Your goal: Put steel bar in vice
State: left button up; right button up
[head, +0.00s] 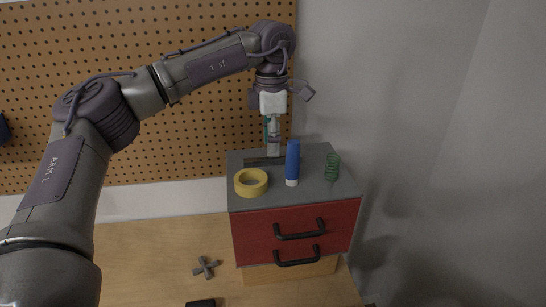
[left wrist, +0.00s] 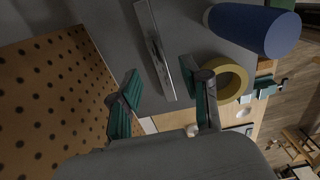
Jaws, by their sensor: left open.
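The steel bar (head: 262,161) is a thin grey strip lying flat on the grey top of the red cabinet, near the back. In the left wrist view the bar (left wrist: 154,50) runs lengthwise between and beyond the fingers. My left gripper (head: 273,150) points down over the bar, partly hiding it in the head view. Its teal-padded fingers (left wrist: 160,80) are apart, with nothing gripped. I cannot make out a vice for certain. My right gripper is not in view.
On the cabinet top (head: 315,202), a yellow tape roll (head: 251,191), an upright blue cylinder (head: 292,161) and a green spring (head: 332,167) stand close to the bar. A pegboard (head: 190,110) is behind. A cross-shaped grey object (head: 205,267) lies below on the wooden surface.

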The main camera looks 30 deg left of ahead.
aim_at(273, 161)
pick_arm(q)
jog(key=shift+f+p, duration=0.5)
jog(key=shift+f, duration=1.3)
grip_shut()
